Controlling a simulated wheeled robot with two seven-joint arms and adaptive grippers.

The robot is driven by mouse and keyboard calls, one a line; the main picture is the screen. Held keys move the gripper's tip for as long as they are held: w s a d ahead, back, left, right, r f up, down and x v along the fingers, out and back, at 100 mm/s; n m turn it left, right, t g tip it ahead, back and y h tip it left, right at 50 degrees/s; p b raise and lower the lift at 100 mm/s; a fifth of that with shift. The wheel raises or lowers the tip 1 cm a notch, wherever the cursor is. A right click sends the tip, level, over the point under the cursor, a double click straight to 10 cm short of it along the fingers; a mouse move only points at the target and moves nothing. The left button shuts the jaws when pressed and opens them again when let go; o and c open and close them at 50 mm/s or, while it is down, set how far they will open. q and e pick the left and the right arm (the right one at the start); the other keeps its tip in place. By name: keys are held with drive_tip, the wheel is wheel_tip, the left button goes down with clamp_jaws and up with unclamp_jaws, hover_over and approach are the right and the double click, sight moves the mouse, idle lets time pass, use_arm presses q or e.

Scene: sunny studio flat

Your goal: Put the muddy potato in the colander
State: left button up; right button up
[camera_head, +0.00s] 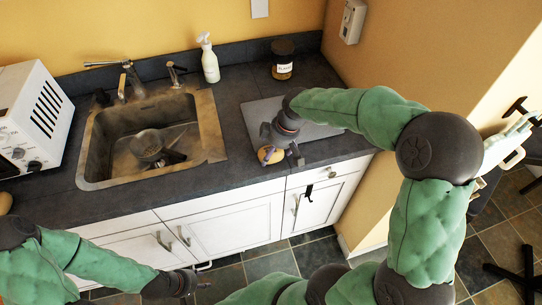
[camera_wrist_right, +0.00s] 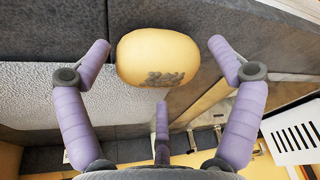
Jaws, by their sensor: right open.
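The yellow-tan potato (camera_head: 270,155), with a dark speckled muddy patch, lies by the front edge of the counter below my right gripper (camera_head: 281,153). In the right wrist view the potato (camera_wrist_right: 155,50) sits between the spread purple fingers of my right gripper (camera_wrist_right: 160,62), which is open, with a gap on both sides. The colander (camera_head: 147,145) is in the sink, with dark items beside it that I cannot make out. My left gripper (camera_head: 191,284) is low in front of the cabinets, apart from everything; its finger opening is unclear.
The metal sink (camera_head: 206,125) is left of the potato. A grey board (camera_head: 255,110) lies partly under my right arm. A microwave (camera_head: 35,115) is at left. Counter between sink and board is clear.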

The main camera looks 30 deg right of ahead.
drive_tip(key=shift+w+f, duration=0.15)
drive_tip(key=shift+f, duration=0.4)
drive_tip(key=shift+r, duration=0.1)
drive_tip(key=c, duration=1.5)
